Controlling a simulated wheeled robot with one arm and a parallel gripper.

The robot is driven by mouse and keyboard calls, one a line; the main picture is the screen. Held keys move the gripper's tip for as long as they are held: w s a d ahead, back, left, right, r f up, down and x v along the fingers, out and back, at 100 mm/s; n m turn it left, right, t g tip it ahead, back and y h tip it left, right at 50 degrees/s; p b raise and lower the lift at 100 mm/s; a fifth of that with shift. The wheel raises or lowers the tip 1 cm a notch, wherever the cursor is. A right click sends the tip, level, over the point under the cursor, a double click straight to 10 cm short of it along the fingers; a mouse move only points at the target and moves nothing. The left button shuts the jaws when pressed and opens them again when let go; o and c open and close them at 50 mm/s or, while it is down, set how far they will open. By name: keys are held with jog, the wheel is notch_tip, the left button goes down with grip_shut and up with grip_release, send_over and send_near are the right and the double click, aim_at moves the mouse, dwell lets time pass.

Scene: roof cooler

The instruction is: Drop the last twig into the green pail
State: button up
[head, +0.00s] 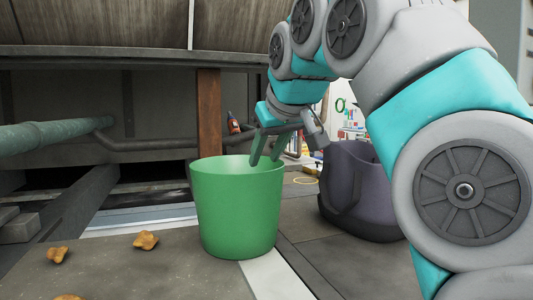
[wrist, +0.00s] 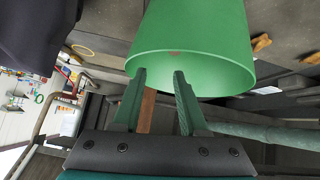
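The green pail (head: 235,215) stands upright on the floor in the middle of the head view. It also fills the top of the wrist view (wrist: 195,35), where it appears upside down. My gripper (head: 266,160) points down at the pail's rim, towards its right side. In the wrist view its two fingers (wrist: 160,74) are apart, with a gap between the tips and nothing held there. No twig is clearly visible. A small brown spot (wrist: 175,52) shows at the pail; I cannot tell what it is. Most of the pail's inside is hidden.
A dark purple-grey bag (head: 358,195) stands right of the pail. Several orange-brown lumps (head: 146,241) lie on the floor at the left. A brown post (head: 208,110) and a green pipe (head: 45,134) are behind. A small bottle (head: 233,122) is by the post.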

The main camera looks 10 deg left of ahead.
jog(key=v, duration=0.8)
jog(key=shift+w+r+p, duration=0.35)
jog(key=shift+w+p, duration=0.05)
jog(key=shift+s+a, duration=0.1)
jog(key=shift+s, duration=0.15)
dwell(0.8)
